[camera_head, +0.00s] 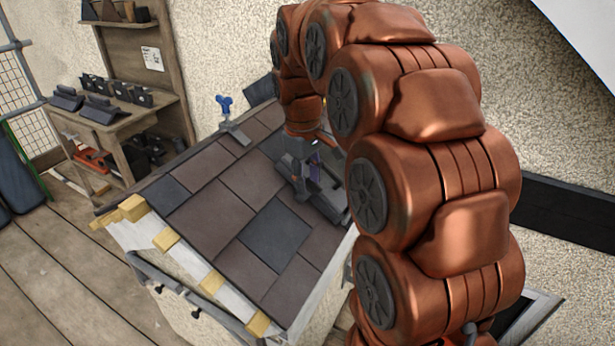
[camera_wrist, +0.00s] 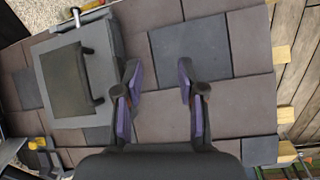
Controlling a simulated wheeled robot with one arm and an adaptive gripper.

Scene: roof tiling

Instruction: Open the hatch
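The hatch (camera_wrist: 62,85) is a dark panel in a raised grey frame on the tiled roof, at the left of the wrist view. It lies flat in its frame and looks closed. A dark bar handle (camera_wrist: 85,75) stands along its right side. My gripper (camera_wrist: 158,76) is open, with purple pads on its fingers and nothing between them. In the wrist view it appears over the tiles to the right of the handle, apart from it. In the head view my gripper (camera_head: 313,165) is low over the roof, and my arm hides much of the hatch.
Brown and dark grey tiles (camera_head: 211,214) cover the slope, with wooden batten ends (camera_head: 211,281) at its lower left edge. A blue-handled tool (camera_head: 225,106) stands at the upper edge. A wooden workbench (camera_head: 118,125) with dark parts stands at the back left. The wooden floor (camera_head: 45,270) is clear.

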